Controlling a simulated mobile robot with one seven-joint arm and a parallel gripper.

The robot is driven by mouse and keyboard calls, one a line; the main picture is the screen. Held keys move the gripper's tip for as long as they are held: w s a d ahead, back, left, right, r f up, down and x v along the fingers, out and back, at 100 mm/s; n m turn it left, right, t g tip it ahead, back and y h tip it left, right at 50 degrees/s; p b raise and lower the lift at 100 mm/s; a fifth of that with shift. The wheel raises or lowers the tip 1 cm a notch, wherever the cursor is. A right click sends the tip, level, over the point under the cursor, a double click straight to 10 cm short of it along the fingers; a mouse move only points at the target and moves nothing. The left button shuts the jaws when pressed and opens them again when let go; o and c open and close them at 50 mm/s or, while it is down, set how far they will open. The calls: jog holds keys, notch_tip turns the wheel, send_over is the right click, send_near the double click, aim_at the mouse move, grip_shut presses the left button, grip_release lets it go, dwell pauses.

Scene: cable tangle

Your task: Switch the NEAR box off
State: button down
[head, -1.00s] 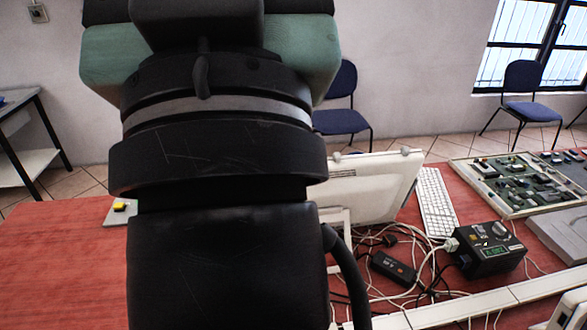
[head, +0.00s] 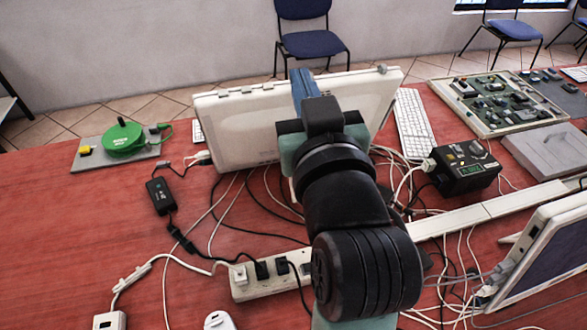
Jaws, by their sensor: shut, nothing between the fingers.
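A black box with cables at both ends (head: 160,196) lies on the red table at the left. A second black box with a small orange light, seen earlier near the black instrument, is now hidden behind my arm. I cannot tell which one is the near box, or how its switch is set. My gripper (head: 305,88) points away from me in front of the cream monitor's back; its fingertips are hidden by my wrist. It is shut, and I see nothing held.
Loose black and white cables cross the table. A white power strip (head: 268,280) with black plugs lies in front. A cream monitor (head: 235,125), a black instrument (head: 465,168), a green reel (head: 122,138) and a second screen (head: 545,255) stand around. The left of the table is mostly clear.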

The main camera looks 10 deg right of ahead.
jog(key=s+d+f+g+y, duration=0.1)
jog(key=s+f+g, duration=0.2)
jog(key=f, duration=0.7)
jog(key=s+d+f+g+y+b, duration=0.1)
jog(key=s+f+g, duration=0.2)
jog(key=f, duration=0.7)
jog(key=s+d+f+g+y, duration=0.1)
jog(key=s+f+g, duration=0.2)
jog(key=s+f, duration=0.4)
notch_tip(320, 180, down, 4)
jog(key=shift+d+r, duration=0.25)
jog(key=shift+d, duration=0.1)
send_over(306, 263)
jog(key=s+d, duration=0.1)
jog(key=s, duration=0.2)
notch_tip(306, 263, down, 7)
jog(key=shift+d+r+b, duration=0.1)
jog(key=shift+b, duration=0.3)
jog(key=f, duration=0.2)
jog(key=shift+w+a+f, duration=0.1)
jog(key=shift+a+f, duration=0.1)
jog(key=shift+f, duration=0.15)
jog(key=shift+a+f, duration=0.1)
jog(key=shift+f, duration=0.6)
